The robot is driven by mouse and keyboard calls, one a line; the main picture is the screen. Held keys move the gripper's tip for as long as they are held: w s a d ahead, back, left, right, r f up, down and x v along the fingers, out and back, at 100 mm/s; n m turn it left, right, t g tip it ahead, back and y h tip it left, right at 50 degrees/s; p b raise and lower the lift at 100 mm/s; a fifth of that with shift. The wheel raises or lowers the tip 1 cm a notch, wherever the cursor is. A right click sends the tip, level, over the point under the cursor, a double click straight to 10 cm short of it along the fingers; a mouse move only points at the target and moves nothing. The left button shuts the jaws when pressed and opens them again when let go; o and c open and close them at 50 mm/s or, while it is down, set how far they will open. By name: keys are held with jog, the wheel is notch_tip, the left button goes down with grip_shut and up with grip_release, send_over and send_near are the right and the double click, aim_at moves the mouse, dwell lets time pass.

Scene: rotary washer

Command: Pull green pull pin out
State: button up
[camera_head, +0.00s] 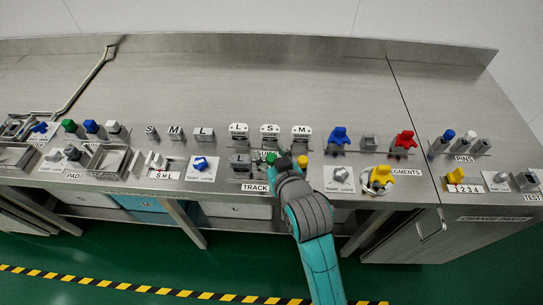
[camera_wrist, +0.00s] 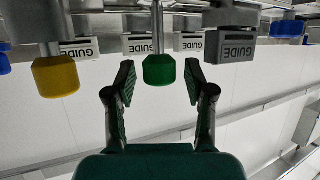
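The green pull pin (camera_wrist: 159,71) has a green knob on a metal shaft. In the wrist view it hangs in the middle, between the two fingers of my gripper (camera_wrist: 160,85). The fingers are open, with a gap on each side of the knob. In the head view the green knob (camera_head: 270,159) shows just past my gripper (camera_head: 285,165), at the track section of the bench. The fingertips are small and partly hidden there by my arm. The pin's shaft runs into a fixture above it in the wrist view.
A yellow knob (camera_wrist: 56,76) on a similar shaft is left of my gripper in the wrist view. A grey guide block (camera_wrist: 230,46) is on the right. The steel bench (camera_head: 250,80) is bare behind the fixtures. Blue, red and yellow parts stand to the right.

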jog(key=v, duration=0.7)
jog(key=shift+s+d, duration=0.15)
jog(key=shift+s, duration=0.05)
dwell(0.6)
jog(key=s+d+f+m+t+h, duration=0.1)
jog(key=s+d+f+m+h, duration=0.1)
jog(key=s+d+f, duration=0.95)
jog(key=s+d+r+m+h, duration=0.1)
jog(key=s+d+r, duration=0.1)
jog(key=s, duration=0.9)
jog(key=s+d+r+m+t+h, duration=0.1)
jog(key=s+d, duration=0.3)
jog(key=s, duration=0.7)
jog(key=shift+d+r+h, duration=0.4)
jog(key=shift+r+h, duration=0.05)
jog(key=shift+h, duration=0.05)
